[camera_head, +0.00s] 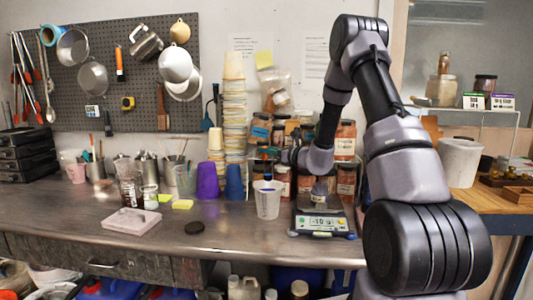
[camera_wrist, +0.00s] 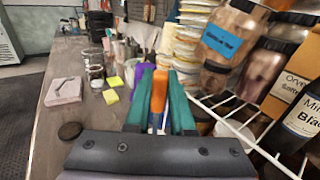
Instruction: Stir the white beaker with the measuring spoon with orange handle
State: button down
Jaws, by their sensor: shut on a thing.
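The white beaker (camera_head: 267,203) stands upright on the counter, just left of the scale, in the head view. I cannot make it out in the wrist view, where my gripper may hide it. My gripper, with teal fingers (camera_wrist: 160,102), is shut on the orange handle of the measuring spoon (camera_wrist: 158,88). The handle stands up between the fingers. The spoon's bowl is hidden.
A digital scale (camera_head: 322,222) is right of the beaker. Blue (camera_head: 234,182) and purple (camera_head: 207,180) cups and a tall stack of cups (camera_head: 234,110) stand behind left. A rack of labelled jars (camera_head: 345,140) is close behind my arm. A black lid (camera_head: 194,227) lies at the front left.

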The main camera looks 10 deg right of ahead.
notch_tip(320, 180, up, 10)
dwell(0.6)
jog(key=shift+r, duration=0.1)
